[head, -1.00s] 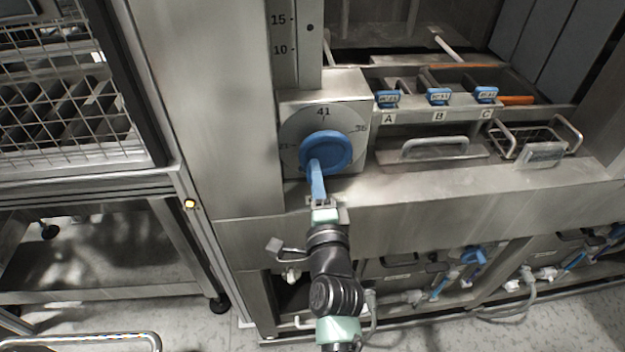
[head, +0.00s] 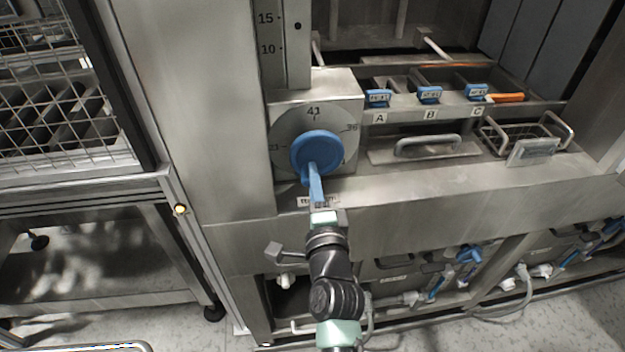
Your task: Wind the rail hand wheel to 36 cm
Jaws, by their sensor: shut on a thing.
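The rail hand wheel (head: 316,146) is a blue disc in front of a round grey dial (head: 285,133) on a steel housing. The dial reads 41 at the top and what looks like 36 at the upper right; the left mark is too small to read surely. A blue handle (head: 316,184) sticks out from the wheel's lower part towards me. My gripper (head: 320,205) is shut on the handle's near end, just below the wheel. The wheel and handle hide the dial's middle and lower part.
A vertical scale (head: 269,40) marked 15 and 10 stands above the dial. To the right are blue tags over labels A, B and C, a grey bar handle (head: 428,141) and a wire basket (head: 524,138). A mesh cage (head: 75,90) stands at the left.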

